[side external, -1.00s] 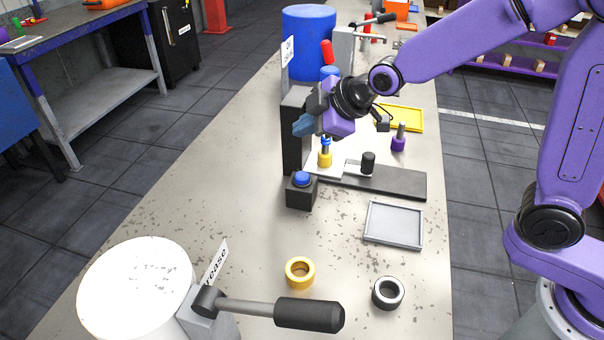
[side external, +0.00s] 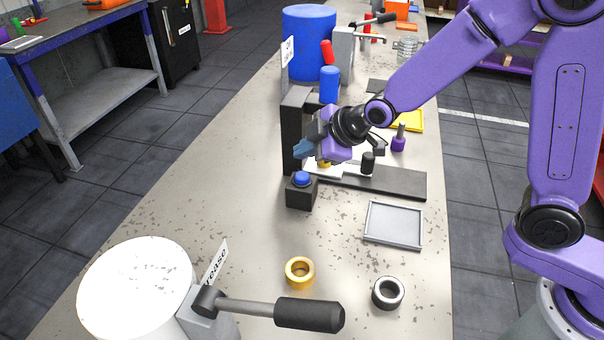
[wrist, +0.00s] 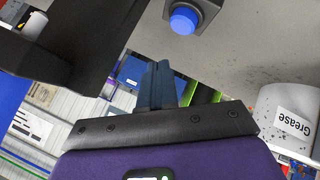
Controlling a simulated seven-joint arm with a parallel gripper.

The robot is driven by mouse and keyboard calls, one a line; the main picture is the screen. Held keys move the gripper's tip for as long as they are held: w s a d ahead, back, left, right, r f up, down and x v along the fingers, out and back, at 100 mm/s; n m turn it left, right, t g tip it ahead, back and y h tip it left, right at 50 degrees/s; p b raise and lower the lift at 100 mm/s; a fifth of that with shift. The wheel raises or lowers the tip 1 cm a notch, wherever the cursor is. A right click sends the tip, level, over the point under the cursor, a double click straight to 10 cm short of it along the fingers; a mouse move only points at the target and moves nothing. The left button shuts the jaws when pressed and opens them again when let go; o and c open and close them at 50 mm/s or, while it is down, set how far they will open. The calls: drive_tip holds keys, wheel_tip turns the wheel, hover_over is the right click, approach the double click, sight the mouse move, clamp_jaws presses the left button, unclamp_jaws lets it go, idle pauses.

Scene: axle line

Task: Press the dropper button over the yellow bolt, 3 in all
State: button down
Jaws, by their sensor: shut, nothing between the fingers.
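The blue dropper button (side external: 301,178) sits on a small black box (side external: 300,196) at the front of the black dropper stand (side external: 292,130). The button also shows at the top of the wrist view (wrist: 184,20). My gripper (side external: 303,149) is shut and empty, with its blue fingers above the button and apart from it. The yellow bolt (side external: 324,164) stands upright on a white plate beside the stand. Its upper part is hidden behind my gripper, as is the space directly above it.
A black slide bar (side external: 400,183) with a dark knob (side external: 368,163) runs right from the stand. A grey tray (side external: 393,224), a yellow ring (side external: 299,271) and a dark ring (side external: 388,292) lie nearer. A purple bolt (side external: 398,142) and a yellow tray (side external: 410,121) are behind.

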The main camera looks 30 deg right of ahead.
sight(306, 177)
drive_tip(key=shift+f, duration=1.45)
drive_tip(key=shift+f, duration=0.9)
idle(1.7)
idle(0.4)
drive_tip(key=shift+r, duration=0.95)
drive_tip(key=shift+r, duration=2.5)
